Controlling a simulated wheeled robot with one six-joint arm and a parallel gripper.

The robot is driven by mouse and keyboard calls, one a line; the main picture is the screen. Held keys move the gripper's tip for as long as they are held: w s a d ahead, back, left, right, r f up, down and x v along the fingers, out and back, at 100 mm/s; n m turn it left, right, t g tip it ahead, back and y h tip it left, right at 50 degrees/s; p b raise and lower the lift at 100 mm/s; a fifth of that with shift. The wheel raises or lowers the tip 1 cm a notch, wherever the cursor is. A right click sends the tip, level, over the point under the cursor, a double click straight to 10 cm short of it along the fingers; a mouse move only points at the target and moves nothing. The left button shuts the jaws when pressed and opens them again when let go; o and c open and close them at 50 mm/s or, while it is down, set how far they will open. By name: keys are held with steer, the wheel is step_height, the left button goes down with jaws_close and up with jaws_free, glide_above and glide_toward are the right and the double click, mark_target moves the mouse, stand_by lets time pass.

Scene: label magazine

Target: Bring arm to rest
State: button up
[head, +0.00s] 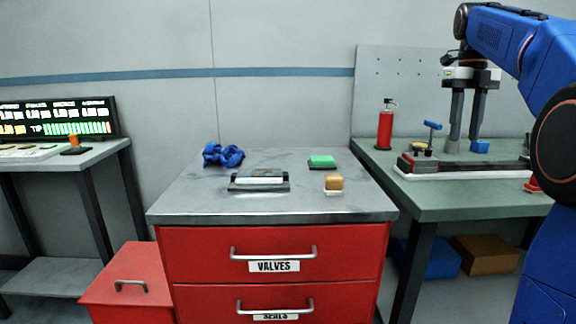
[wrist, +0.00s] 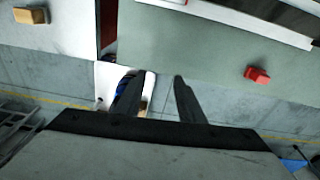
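My gripper (head: 464,140) is at the upper right of the head view, with its fingers pointing down over the green-topped bench (head: 455,200) or in front of it; the exact depth is hard to tell. In the wrist view my gripper (wrist: 159,77) shows two dark fingers with a clear gap between them. It is open, and nothing is held. My blue arm comes in from the right edge of the head view.
A red extinguisher-like bottle (head: 385,128) stands on the bench. A screen (head: 60,117) is at left.

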steer(key=s+a+f+n+t, duration=0.2)
steer(key=s+a+f+n, duration=0.35)
steer(key=s+n, duration=0.3)
steer(key=s+a+f+n+t, duration=0.1)
steer(key=s+a+f+n, duration=0.5)
steer(key=n, duration=0.3)
steer(key=s+a+f+n+t, duration=0.1)
steer(key=s+a+f+n, duration=0.1)
steer(key=s+f+n, duration=0.6)
steer(key=s+a+f+n+t, duration=0.1)
steer(key=s+f+n+t, duration=0.1)
steer(key=s+f+n, duration=0.5)
step_height(320, 180, down, 6)
steer(key=shift+s+a+f+n, duration=0.1)
steer(key=shift+s+a+n, duration=0.3)
steer(key=shift+n, duration=0.75)
